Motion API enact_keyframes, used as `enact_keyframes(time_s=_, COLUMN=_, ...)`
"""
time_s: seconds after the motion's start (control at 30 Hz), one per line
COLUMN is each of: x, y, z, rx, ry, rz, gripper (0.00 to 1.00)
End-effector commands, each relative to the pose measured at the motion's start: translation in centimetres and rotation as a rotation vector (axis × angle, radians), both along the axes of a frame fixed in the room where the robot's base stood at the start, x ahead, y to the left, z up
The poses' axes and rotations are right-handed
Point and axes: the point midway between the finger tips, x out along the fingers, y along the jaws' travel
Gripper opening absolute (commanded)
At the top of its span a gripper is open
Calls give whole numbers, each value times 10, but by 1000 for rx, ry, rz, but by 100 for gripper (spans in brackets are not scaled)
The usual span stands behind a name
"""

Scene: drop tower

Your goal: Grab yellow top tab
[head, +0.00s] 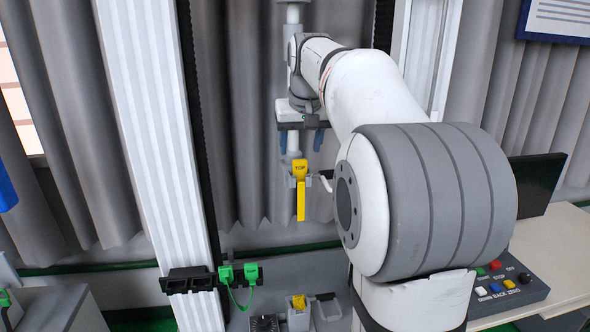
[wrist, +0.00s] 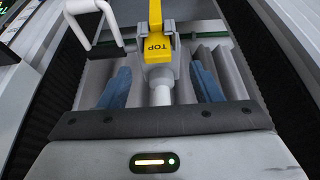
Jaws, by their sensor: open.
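The yellow top tab (head: 301,190) hangs in the middle of the tower in the head view, with "TOP" printed on its upper part. It also shows in the wrist view (wrist: 157,49), at the top centre, fixed to a grey holder on a white rod. My gripper (head: 301,140) is above the tab in the head view, its blue fingers pointing down. In the wrist view my gripper (wrist: 162,84) is open, one blue finger on each side of the white rod. The fingers are apart from the tab and nothing is held.
A white loop handle (wrist: 94,20) sticks out beside the tab. White columns (head: 155,130) flank the tower. A button box (head: 497,290) stands on the desk at right.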

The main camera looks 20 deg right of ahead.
Motion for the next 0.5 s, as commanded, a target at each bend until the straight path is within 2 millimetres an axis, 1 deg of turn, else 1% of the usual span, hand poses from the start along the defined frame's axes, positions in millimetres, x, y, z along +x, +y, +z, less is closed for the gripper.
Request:
enact_keyframes(time_s=0.3, x=17, y=-6, z=-40, rx=0, ry=2, rz=0, gripper=58)
enact_keyframes(time_s=0.4, x=19, y=-7, z=-45, rx=0, ry=0, rz=-1, gripper=58)
enact_keyframes(time_s=0.5, x=19, y=-7, z=-46, rx=0, ry=-1, rz=-1, gripper=58)
